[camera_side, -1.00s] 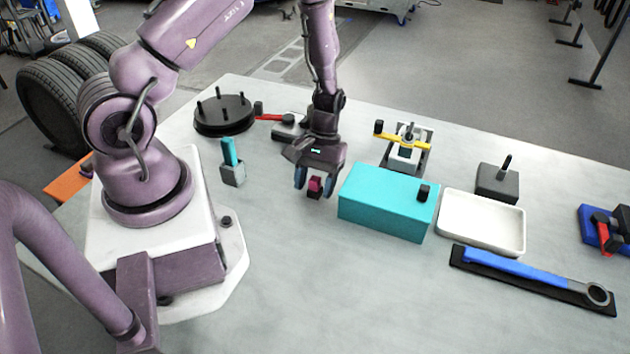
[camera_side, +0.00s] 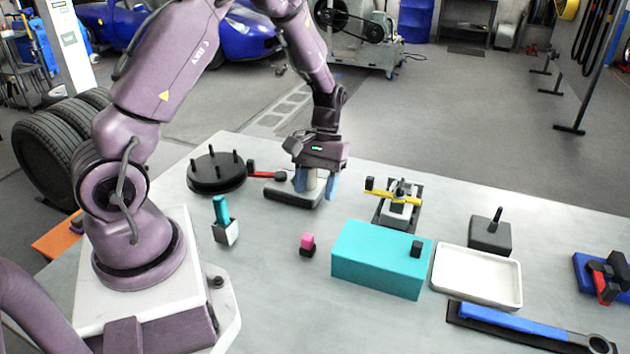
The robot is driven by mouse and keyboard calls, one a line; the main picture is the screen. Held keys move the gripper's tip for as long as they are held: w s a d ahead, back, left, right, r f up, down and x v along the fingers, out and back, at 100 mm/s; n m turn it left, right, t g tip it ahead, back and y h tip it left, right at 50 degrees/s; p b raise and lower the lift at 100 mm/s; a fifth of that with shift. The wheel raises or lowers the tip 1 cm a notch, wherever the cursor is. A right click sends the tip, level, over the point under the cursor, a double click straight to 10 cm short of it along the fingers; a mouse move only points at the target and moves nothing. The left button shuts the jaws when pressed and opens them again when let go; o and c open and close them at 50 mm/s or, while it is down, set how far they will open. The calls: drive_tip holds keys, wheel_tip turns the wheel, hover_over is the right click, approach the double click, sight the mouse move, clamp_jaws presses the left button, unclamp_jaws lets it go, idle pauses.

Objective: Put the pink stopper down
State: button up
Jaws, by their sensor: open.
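The pink stopper (camera_side: 307,240) stands on the table, its pink top above a dark lower part, left of the turquoise box. Nothing holds it. My gripper (camera_side: 315,187) is behind it and well apart from it, pointing down over a dark base (camera_side: 287,195). Its blue fingers are open on either side of a pale grey upright cylinder (camera_side: 311,180) on that base. Whether the fingers touch the cylinder cannot be told.
The turquoise box (camera_side: 375,265) and white tray (camera_side: 476,277) stand to the right. A black disc with pegs (camera_side: 216,175) and a red-handled tool (camera_side: 266,174) lie behind left. A small grey holder with a teal piece (camera_side: 223,222) stands left. The front table is clear.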

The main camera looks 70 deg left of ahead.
drive_tip(key=s+d+r+m+t+y, duration=0.1)
drive_tip(key=s+d+r+m+t, duration=0.1)
drive_tip(key=r, duration=0.7)
drive_tip(key=s+d+r+m+t+y, duration=0.1)
drive_tip(key=s+d+r+m+t, duration=0.2)
drive_tip(key=d+r, duration=0.3)
wheel_tip(320, 180, up, 5)
drive_tip(key=shift+s+f+m+t, duration=0.2)
drive_tip(key=shift+s+m+t, duration=0.1)
drive_tip(key=shift+s+m, duration=0.25)
drive_tip(key=s+r+m+t, duration=0.1)
drive_tip(key=s, duration=0.1)
drive_tip(key=s+d+r+m+t, duration=0.1)
drive_tip(key=s+d+r+m+t+y, duration=0.1)
drive_tip(key=s, duration=0.1)
drive_tip(key=shift+s+d+r, duration=0.1)
drive_tip(key=shift+s+r, duration=0.15)
drive_tip(key=shift+s, duration=0.1)
